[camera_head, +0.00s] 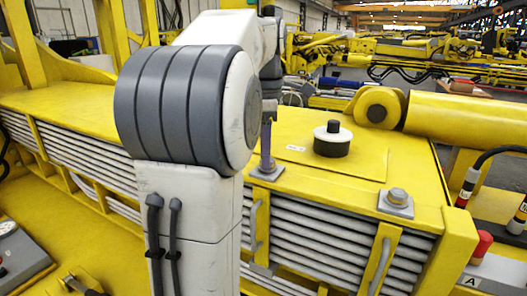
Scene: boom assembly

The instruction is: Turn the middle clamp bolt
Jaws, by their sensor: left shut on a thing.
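The middle clamp bolt sits at its plate (266,172) on the front edge of the yellow boom. A grey upright tool (266,142) stands over it, its lower end at the bolt, so the bolt head is hidden. My left gripper (269,104) is above, at the top of this tool, shut on it; its fingers are small and partly hidden behind my own white and grey arm. Another clamp bolt (397,196) on a square plate sits to the right, uncovered. My right gripper is not in view.
A black and white round knob (333,138) stands on the boom top (300,118) right of the tool. A yellow cylinder (470,120) lies at the right. Grey layered strips (330,232) run below the bolts. A red-capped part (481,245) stands at lower right.

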